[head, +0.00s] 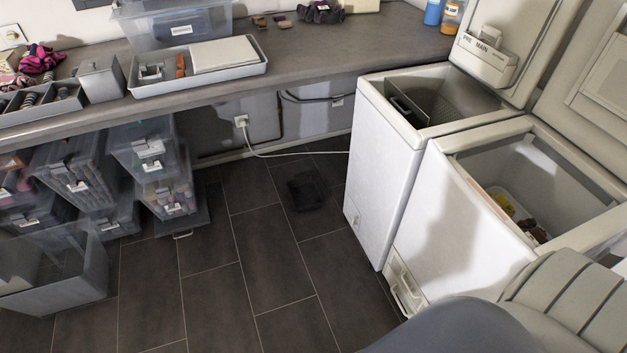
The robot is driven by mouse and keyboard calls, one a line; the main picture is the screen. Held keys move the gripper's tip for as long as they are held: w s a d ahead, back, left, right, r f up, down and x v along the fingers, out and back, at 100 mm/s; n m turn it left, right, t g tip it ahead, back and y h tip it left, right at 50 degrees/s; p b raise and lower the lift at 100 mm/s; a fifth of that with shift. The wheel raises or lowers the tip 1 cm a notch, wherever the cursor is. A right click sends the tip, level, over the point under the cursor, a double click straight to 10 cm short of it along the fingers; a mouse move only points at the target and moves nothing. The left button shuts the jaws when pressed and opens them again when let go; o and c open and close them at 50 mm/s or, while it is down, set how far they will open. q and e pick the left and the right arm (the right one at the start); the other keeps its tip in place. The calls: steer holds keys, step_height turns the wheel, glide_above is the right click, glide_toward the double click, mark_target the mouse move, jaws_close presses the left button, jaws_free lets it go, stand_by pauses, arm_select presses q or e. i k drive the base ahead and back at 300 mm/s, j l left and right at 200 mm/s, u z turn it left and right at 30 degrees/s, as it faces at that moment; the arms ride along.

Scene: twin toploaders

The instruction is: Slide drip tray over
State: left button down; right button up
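A small black tray (307,190), which looks like the drip tray, lies flat on the dark tiled floor. Neither of my grippers shows in the head view.
A white cord (290,154) runs from the wall socket (241,121) towards the far freezer, behind the tray. Clear plastic bins (150,150) stand under the counter (300,60) at left. The floor (240,270) in front of the tray is clear.

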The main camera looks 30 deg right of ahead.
mark_target(304, 193)
steer(key=i+j+z, duration=0.1)
steer(key=i+z, duration=0.3)
steer(key=i+j+z, duration=0.2)
steer(key=z, duration=0.2)
steer(key=i+j+z, duration=0.25)
steer(key=z, duration=0.15)
steer(key=i+j+z, duration=0.2)
steer(key=j+z, duration=0.2)
steer(key=i+j+z, duration=0.15)
steer(key=j+z, duration=0.25)
